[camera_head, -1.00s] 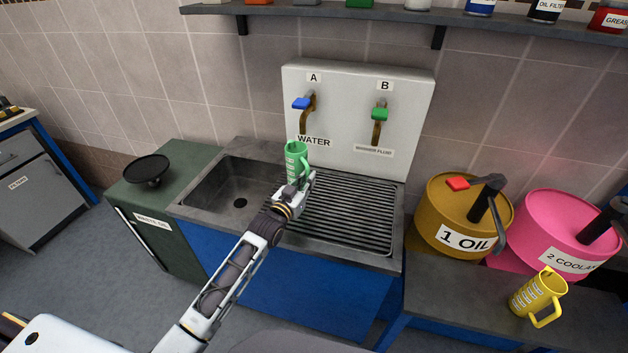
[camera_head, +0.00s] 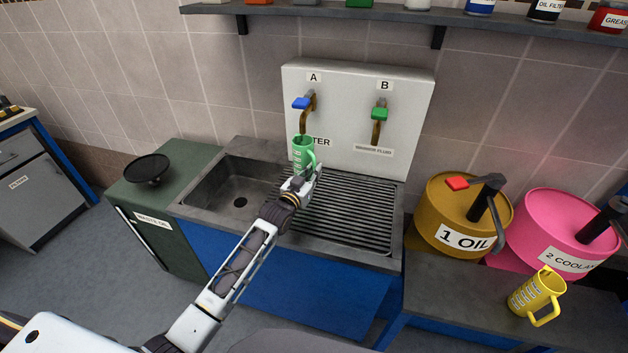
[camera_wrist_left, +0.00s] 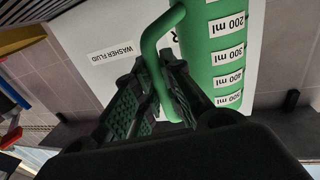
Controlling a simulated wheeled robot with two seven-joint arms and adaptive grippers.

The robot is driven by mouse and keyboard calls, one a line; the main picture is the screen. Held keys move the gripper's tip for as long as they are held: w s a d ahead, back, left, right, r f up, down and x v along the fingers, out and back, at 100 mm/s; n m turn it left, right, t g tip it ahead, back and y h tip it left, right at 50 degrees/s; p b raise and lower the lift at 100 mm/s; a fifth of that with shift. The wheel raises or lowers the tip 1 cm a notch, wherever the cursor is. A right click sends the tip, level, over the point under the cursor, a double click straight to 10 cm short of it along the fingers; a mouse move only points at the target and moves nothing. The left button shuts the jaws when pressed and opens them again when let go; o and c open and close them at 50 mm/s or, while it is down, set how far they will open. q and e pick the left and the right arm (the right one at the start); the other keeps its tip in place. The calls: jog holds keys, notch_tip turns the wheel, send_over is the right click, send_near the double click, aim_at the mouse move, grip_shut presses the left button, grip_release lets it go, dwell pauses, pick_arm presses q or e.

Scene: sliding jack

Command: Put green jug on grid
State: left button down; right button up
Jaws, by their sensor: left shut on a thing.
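The green jug (camera_head: 301,154) is upright just below the water tap A, at the left edge of the grid. My left gripper (camera_head: 304,178) is shut on the jug's handle. In the left wrist view the jug (camera_wrist_left: 226,50) shows volume marks, and its handle runs between the fingers (camera_wrist_left: 165,95). The grid (camera_head: 350,212) is the ribbed drainer to the right of the sink basin, and the jug looks held above it. I cannot tell the exact gap. My right gripper is not in view.
The sink basin (camera_head: 228,190) lies left of the grid. Tap A (camera_head: 306,105) and tap B (camera_head: 379,116) stick out from the white panel (camera_head: 345,152). The oil drum (camera_head: 462,222), pink coolant drum (camera_head: 556,228) and yellow jug (camera_head: 537,294) stand at the right. The grid's surface is clear.

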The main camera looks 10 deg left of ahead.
pick_arm(q)
jog(key=shift+f, duration=1.9)
jog(key=c, duration=1.5)
grip_release()
jog(key=shift+r, duration=0.2)
jog(key=shift+s+a+f, duration=0.1)
jog(key=shift+s+a, duration=0.05)
jog(key=shift+s, duration=0.45)
jog(key=shift+v, duration=5.3)
jog(key=shift+a, duration=0.1)
